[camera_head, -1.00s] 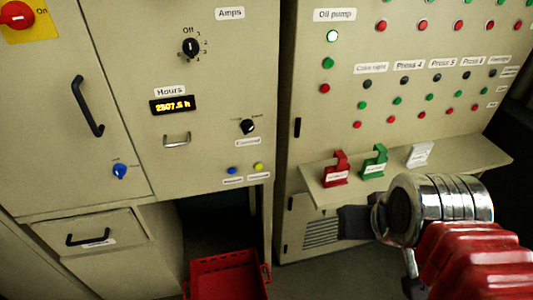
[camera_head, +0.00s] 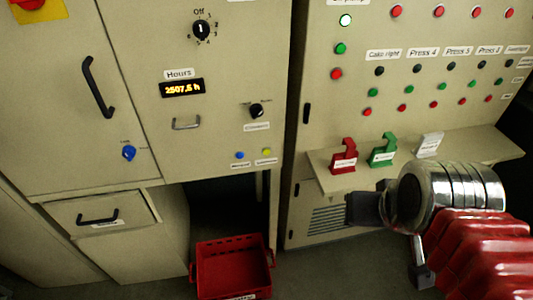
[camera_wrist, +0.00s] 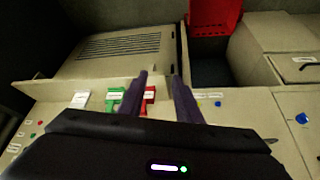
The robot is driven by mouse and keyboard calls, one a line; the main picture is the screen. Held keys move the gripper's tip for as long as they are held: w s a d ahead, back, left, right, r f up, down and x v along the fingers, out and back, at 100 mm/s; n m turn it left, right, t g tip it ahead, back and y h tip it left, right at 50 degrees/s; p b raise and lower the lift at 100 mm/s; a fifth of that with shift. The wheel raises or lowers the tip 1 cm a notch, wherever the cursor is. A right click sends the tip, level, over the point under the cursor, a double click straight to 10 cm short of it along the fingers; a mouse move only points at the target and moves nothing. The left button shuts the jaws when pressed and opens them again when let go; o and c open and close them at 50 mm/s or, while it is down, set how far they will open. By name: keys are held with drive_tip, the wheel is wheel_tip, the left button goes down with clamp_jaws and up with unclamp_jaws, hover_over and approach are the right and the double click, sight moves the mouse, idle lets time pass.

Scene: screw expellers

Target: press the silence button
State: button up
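No button label in the head view can be read as "silence". A small blue button (camera_head: 240,155) and a yellow button (camera_head: 267,152) sit side by side low on the middle cabinet, with blurred labels below. Several red, green and black buttons fill the right panel, including a red one (camera_head: 336,74) in the oil pump column. My gripper shows in the wrist view (camera_wrist: 160,82) with its two dark fingers apart and nothing between them. In the head view it is at lower right, in front of the right cabinet below the ledge, away from the buttons.
A ledge (camera_head: 470,152) juts from the right cabinet. It carries a red (camera_head: 344,158), a green (camera_head: 384,152) and a white holder (camera_head: 428,146). A red crate (camera_head: 232,268) stands on the floor under the middle cabinet. A drawer (camera_head: 98,218) is at lower left.

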clamp_jaws()
idle(0.3)
idle(1.4)
